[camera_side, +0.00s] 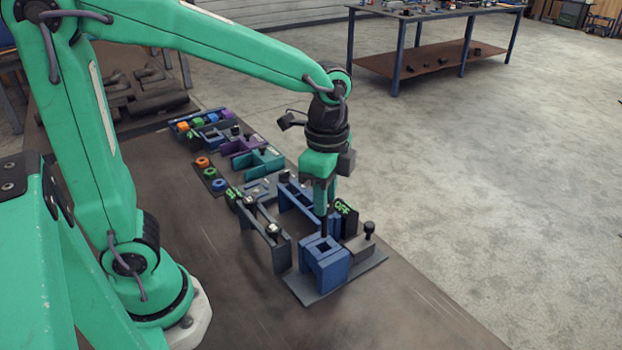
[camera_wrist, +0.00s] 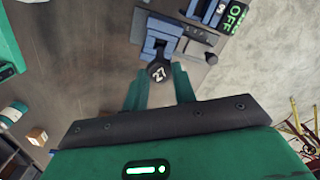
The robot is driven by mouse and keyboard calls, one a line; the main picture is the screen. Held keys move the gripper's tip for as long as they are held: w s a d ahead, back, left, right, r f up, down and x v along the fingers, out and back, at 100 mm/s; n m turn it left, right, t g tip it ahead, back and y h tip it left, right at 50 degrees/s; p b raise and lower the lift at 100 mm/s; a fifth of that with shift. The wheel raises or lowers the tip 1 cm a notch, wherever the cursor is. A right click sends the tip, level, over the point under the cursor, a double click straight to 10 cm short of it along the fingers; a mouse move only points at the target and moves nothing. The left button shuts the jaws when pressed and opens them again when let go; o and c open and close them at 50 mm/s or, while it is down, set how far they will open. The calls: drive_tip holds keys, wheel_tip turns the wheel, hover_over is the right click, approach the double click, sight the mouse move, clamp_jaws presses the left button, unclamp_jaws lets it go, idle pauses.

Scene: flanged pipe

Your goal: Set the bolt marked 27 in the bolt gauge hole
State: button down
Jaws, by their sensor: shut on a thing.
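My gripper (camera_side: 325,206) points down over the blue block with a square opening in its top (camera_side: 326,268), which looks like the bolt gauge. In the wrist view my gripper (camera_wrist: 159,90) is shut on a dark bolt head marked 27 (camera_wrist: 157,72) in white. The bolt's shank is mostly hidden below the head. The blue block also shows in the wrist view (camera_wrist: 163,32), just beyond the bolt. In the side view the bolt's lower end seems close to the block's opening; I cannot tell whether it is inside.
The block stands on a dark base plate (camera_side: 308,292) beside a grey block with a black knob (camera_side: 359,246). A panel reading OFF (camera_side: 347,216) stands behind. A grey rack (camera_side: 266,236) and coloured fixtures (camera_side: 262,160) lie left. The bench front is clear.

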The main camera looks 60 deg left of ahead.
sight(324, 236)
drive_tip(key=shift+f, duration=0.15)
drive_tip(key=shift+f, duration=1.05)
drive_tip(key=shift+f, duration=0.1)
idle(0.4)
drive_tip(key=shift+f, duration=1.8)
drive_tip(key=shift+f, duration=1.45)
idle(0.5)
drive_tip(key=c, duration=0.7)
unclamp_jaws()
drive_tip(key=shift+o, duration=0.2)
drive_tip(key=shift+r, duration=0.15)
